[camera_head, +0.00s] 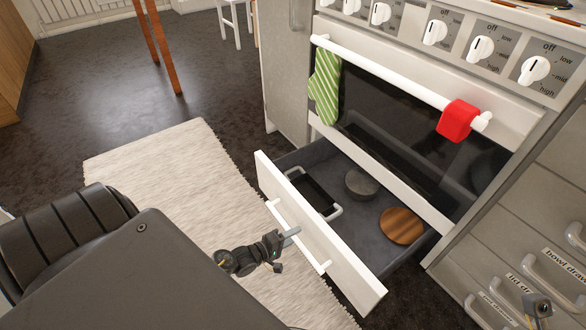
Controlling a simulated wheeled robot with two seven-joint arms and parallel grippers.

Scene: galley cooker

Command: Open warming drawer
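The warming drawer (311,238), a white-fronted drawer under the oven, is pulled well out. Its grey inside shows, with a dark tray with white handles (314,190), a dark round dish (361,183) and a round wooden board (401,226) in it. Its white bar handle (310,253) runs along the front. My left gripper (291,236) is at the middle of this bar, its fingers close together across it; they look shut on it, though the far finger is mostly hidden. My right gripper (538,306) shows only in part at the bottom right, beside the labelled drawers; its fingers cannot be made out.
The oven door (390,120) above is shut, with a green striped mitt (325,86) and a red cloth (457,120) on its rail. Labelled drawers (515,235) stand at the right. A pale rug (165,180) lies in front. Floor behind it is open.

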